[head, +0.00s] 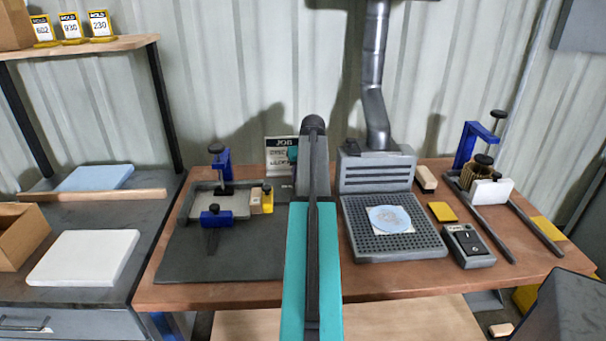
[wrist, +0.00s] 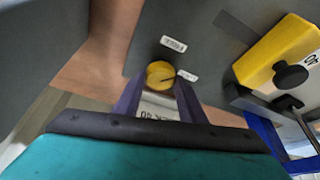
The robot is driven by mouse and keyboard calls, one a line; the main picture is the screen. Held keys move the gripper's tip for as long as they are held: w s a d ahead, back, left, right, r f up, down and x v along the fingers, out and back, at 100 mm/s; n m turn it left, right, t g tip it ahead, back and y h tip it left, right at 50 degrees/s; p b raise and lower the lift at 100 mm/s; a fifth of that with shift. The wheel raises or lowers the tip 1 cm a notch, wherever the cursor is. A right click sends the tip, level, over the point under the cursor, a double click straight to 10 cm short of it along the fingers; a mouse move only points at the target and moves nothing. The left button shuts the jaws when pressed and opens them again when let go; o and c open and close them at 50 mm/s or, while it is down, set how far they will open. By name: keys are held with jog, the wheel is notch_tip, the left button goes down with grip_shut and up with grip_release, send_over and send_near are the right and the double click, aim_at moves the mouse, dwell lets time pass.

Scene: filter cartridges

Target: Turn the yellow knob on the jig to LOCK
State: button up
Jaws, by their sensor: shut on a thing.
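The yellow knob (wrist: 158,70) is in the wrist view, on a grey surface. It sits between the fingertips of my gripper (wrist: 160,84), which is shut on it. A white label (wrist: 173,44) reading FREE lies above the knob, and a second small label (wrist: 187,75) lies just right of it; its print is hard to read. A dark line on the knob's face points roughly toward the right-hand label. In the head view my arm hides the knob and gripper. The grey jig (head: 205,201) with blue clamps is left of my arm.
A yellow block (wrist: 278,50) with a black knob is close on the right in the wrist view. In the head view, a perforated grey tray (head: 432,245), a small dark control box (head: 468,246) and another clamp fixture (head: 466,150) stand right of my arm.

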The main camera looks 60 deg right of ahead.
jog(key=m, duration=0.2)
jog(key=m+g+h, duration=0.1)
jog(key=m, duration=0.2)
jog(key=shift+w+a+g+p, duration=0.2)
jog(key=shift+g+p, duration=0.1)
jog(key=shift+p, duration=0.1)
jog(key=shift+w+m+g+h, duration=0.15)
jog(key=shift+m+g, duration=0.3)
jog(key=shift+m, duration=0.75)
jog(key=shift+m+g+h, duration=0.15)
jog(key=shift+m+g, duration=0.3)
jog(key=shift+m, duration=0.75)
jog(key=o, duration=1)
jog(key=shift+o, duration=0.2)
jog(key=shift+r, duration=0.1)
jog(key=b+v, duration=0.1)
jog(key=v, duration=1.2)
jog(key=shift+a+r+b, duration=0.2)
jog(key=shift+r+b, duration=0.05)
jog(key=shift+b, duration=0.15)
